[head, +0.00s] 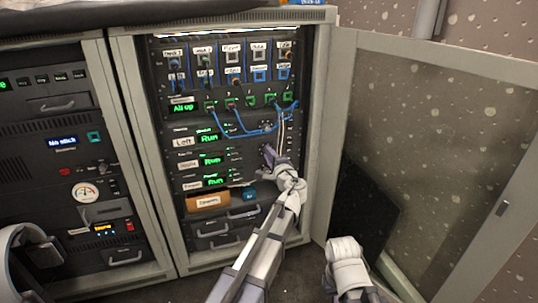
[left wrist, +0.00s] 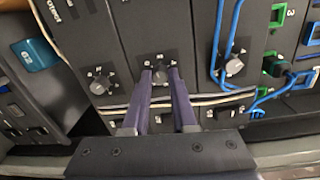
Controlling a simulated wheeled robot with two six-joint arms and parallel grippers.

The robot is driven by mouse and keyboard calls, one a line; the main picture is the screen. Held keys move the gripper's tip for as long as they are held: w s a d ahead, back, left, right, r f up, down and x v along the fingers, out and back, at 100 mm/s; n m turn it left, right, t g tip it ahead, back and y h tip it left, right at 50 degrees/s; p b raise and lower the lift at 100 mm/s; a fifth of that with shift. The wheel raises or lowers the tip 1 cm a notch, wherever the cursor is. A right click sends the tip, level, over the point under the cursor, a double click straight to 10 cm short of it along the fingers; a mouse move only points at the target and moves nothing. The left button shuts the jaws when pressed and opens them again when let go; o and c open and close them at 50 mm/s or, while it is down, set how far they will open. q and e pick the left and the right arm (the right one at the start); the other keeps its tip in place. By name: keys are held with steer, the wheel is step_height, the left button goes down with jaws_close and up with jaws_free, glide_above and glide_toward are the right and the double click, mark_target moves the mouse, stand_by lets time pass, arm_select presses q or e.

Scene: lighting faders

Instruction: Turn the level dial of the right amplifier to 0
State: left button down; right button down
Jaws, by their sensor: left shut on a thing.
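The tall rack cabinet holds three stacked amplifier units with green "Run" displays; the top one is labelled "Left" (head: 183,141), and the labels of the middle unit (head: 188,165) and bottom unit (head: 192,186) are too small to read surely. My left gripper (head: 268,153) reaches to the units' right side. In the left wrist view its purple fingers (left wrist: 162,76) are shut on the grey dial (left wrist: 160,85) of the middle panel. This dial is partly hidden by the fingers. Neighbouring dials (left wrist: 100,83) and (left wrist: 234,66) stand apart on either side. My right gripper's fingers do not show.
Blue cables (head: 237,130) hang above the units and pass near one dial in the wrist view. Pale cables (left wrist: 195,100) run just beside the dials. The open cabinet door (head: 450,140) stands to the right. A drawer with an orange-brown front (head: 207,202) lies below.

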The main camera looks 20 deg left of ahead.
arm_select(q)
steer(key=shift+s+f+n+h, duration=0.1)
steer(key=shift+n+h, duration=0.2)
steer(key=shift+n, duration=3.1)
steer(key=c, duration=0.7)
jaws_free()
steer(key=v, duration=0.7)
steer(key=shift+s+d+f, duration=0.1)
steer(key=shift+s, duration=0.25)
